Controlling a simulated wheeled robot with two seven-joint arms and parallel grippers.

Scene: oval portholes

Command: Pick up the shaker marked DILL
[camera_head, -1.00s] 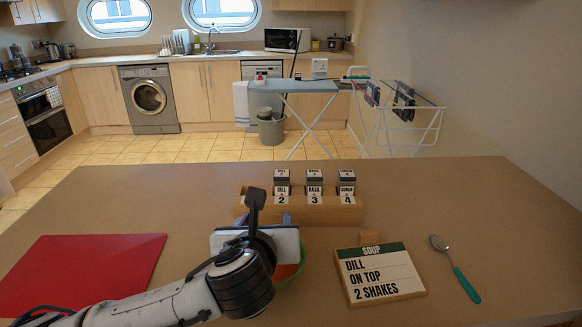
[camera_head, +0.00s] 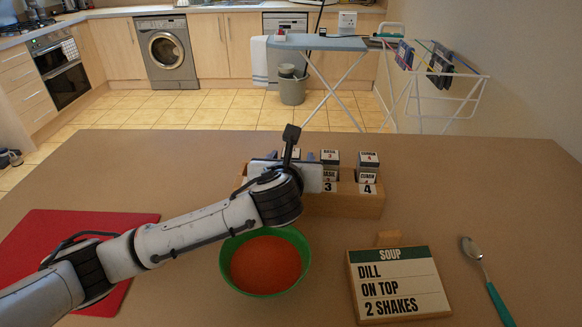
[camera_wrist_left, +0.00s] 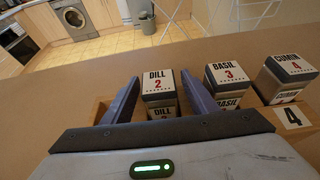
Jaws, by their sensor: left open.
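The DILL shaker (camera_wrist_left: 158,86), marked 2, stands upright in the wooden rack in the left wrist view, between the two spread fingers of my left gripper (camera_wrist_left: 160,98). I cannot tell if either finger touches it. In the head view my left gripper (camera_head: 290,165) is over the rack's left part and hides most of that shaker. The BASIL shaker (camera_wrist_left: 228,75), marked 3, stands just right of the right finger. The CUMIN shaker (camera_wrist_left: 288,70), marked 4, is farther right. My right gripper is not in view.
The wooden rack (camera_head: 345,205) stands on the brown table. A green bowl of orange soup (camera_head: 266,264) sits in front of it, close to my left arm. A SOUP order sign (camera_head: 395,284), a spoon (camera_head: 483,276) and a red mat (camera_head: 60,250) lie around.

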